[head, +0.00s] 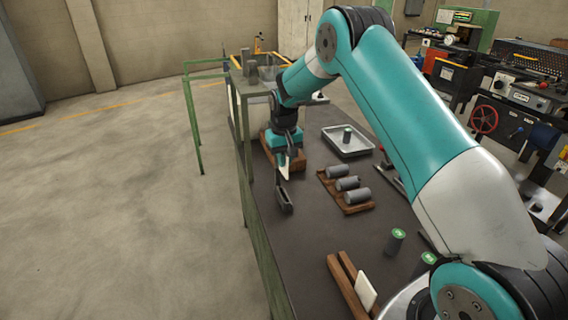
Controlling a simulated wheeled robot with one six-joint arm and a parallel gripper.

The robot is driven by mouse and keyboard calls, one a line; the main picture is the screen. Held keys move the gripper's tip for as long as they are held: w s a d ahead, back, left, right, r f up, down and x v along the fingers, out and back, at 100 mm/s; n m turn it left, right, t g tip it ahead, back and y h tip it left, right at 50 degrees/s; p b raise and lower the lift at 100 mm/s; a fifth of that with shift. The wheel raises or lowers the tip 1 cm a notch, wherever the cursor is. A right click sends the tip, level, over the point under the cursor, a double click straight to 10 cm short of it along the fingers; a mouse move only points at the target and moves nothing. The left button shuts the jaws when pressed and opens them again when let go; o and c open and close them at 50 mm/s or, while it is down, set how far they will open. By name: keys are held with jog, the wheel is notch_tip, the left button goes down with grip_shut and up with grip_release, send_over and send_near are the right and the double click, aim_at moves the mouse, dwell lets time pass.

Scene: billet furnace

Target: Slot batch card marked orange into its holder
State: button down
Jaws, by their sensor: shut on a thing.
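My gripper (283,157) points down near the left edge of the dark bench, shut on a thin white card (284,172). The card hangs upright, its lower end just above or behind a small dark holder (284,201) in the picture. I cannot tell whether they touch. No orange mark shows on the held card at this size. Another pale card (366,291) leans at a wooden rack (344,281) at the near end of the bench.
A wooden board (356,208) carries several grey billets. A metal tray (347,147) with a green-topped billet stands behind it. A wooden piece (267,153) sits behind my gripper. Bare bench (310,235) lies in front of the holder.

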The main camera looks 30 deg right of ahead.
aim_at(284, 175)
jog(key=shift+f+b, duration=2.15)
jog(key=shift+f, duration=1.05)
jog(key=shift+s+f+b, duration=0.15)
jog(key=shift+f+b, duration=1.05)
jog(key=shift+f, duration=1)
jog(key=c, duration=1.2)
grip_release()
jog(key=shift+r, duration=0.1)
notch_tip(284, 175, up, 17)
jog(key=shift+r+b, duration=0.15)
jog(key=shift+b, duration=1)
